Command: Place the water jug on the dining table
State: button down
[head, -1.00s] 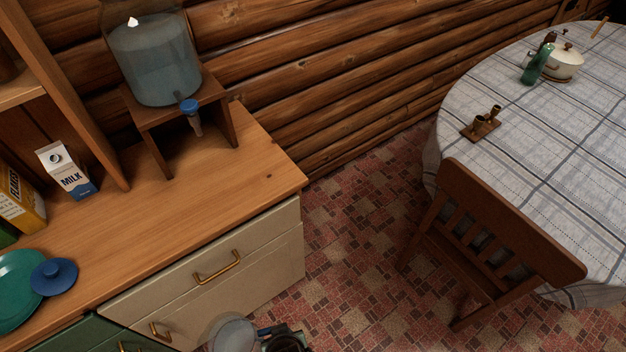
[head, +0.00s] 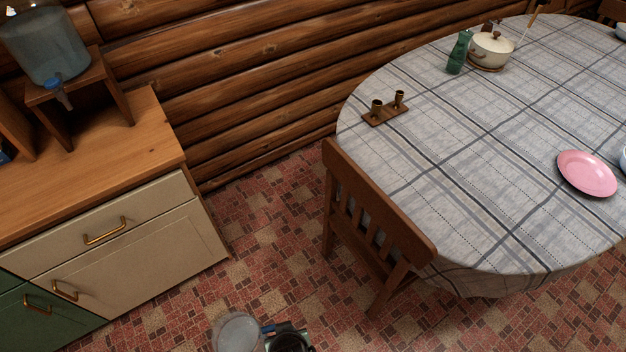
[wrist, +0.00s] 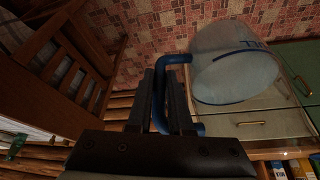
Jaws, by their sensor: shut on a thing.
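The water jug (head: 238,334) is a clear, rounded vessel at the bottom edge of the head view. In the wrist view the jug (wrist: 232,65) shows large at the upper right, with its blue handle (wrist: 176,60) between my fingers. My gripper (wrist: 163,88) is shut on the handle. In the head view my gripper (head: 272,330) is just right of the jug, partly cut off, above the tiled floor. The dining table (head: 440,190), under a grey-white plaid cloth, fills the right side of the head view.
A wooden chair (head: 375,225) stands at the table's near left side. A candle holder (head: 386,110), green bottle (head: 458,53), pot (head: 490,48) and pink plate (head: 587,173) are on the table. The cloth's middle is bare. A counter (head: 110,165) with a water dispenser (head: 45,45) is left.

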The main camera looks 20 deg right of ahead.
aim_at(523, 216)
jog(key=k+l, duration=0.1)
jog(key=l, duration=0.3)
jog(key=k+l, duration=0.1)
jog(key=l, duration=0.3)
jog(key=k+l, duration=0.1)
jog(key=l, duration=0.3)
jog(key=k+l, duration=0.1)
jog(key=l, duration=0.3)
jog(key=k+l, duration=0.1)
jog(key=l, duration=0.9)
jog(key=k+l, duration=0.15)
jog(key=l, duration=1.1)
jog(key=k, duration=0.05)
